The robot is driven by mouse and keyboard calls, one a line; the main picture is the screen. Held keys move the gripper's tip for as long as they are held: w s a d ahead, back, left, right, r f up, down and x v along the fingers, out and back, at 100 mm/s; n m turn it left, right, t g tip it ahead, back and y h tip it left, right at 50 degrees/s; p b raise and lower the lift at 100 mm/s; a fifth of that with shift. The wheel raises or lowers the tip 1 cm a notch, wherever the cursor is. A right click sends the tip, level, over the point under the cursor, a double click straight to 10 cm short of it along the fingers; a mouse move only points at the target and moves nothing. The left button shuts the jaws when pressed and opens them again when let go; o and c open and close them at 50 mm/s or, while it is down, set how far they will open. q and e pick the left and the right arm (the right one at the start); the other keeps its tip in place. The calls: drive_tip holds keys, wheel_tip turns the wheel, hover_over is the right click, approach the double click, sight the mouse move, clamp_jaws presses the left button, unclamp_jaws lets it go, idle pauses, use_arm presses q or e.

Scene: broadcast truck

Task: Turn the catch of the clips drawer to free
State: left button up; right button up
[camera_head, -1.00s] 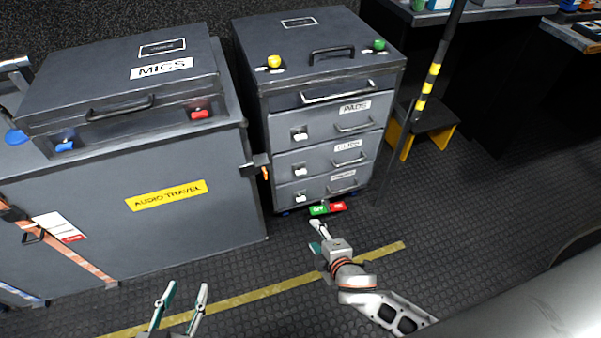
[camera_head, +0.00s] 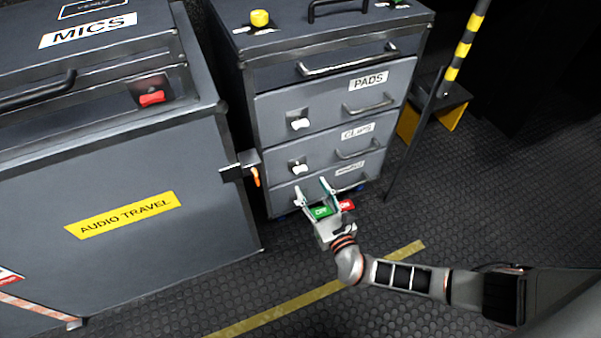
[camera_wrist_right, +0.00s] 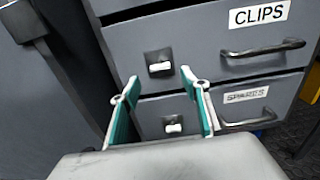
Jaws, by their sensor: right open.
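The clips drawer (camera_head: 330,147) is the middle drawer of the grey cabinet and looks closed. Its label and handle also show in the right wrist view (camera_wrist_right: 258,14). Its catch (camera_head: 298,166) is a white tab on a dark plate, left of the handle. In the right wrist view the tab (camera_wrist_right: 160,67) lies roughly level. My right gripper (camera_head: 311,186) is open and empty, in front of the lower drawer and below the clips catch. In the right wrist view its fingers (camera_wrist_right: 160,80) stand apart, with the clips catch between and just beyond their tips. My left gripper is out of view.
The pads drawer (camera_head: 335,100) is above and the spares drawer (camera_wrist_right: 215,112) below, each with a similar catch. The audio travel case (camera_head: 120,190) stands left, with an orange-tipped latch (camera_head: 256,177). A striped pole (camera_head: 460,55) stands right.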

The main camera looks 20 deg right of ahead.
sight(302, 171)
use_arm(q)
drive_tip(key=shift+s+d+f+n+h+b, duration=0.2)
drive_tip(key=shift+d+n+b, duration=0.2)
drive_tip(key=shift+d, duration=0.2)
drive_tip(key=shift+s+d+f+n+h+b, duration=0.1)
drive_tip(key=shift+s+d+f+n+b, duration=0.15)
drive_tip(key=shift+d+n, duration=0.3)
use_arm(e)
drive_tip(key=shift+w+a, duration=0.15)
drive_tip(key=shift+w, duration=3.4)
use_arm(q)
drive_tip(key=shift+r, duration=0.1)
use_arm(e)
drive_tip(key=c, duration=1.1)
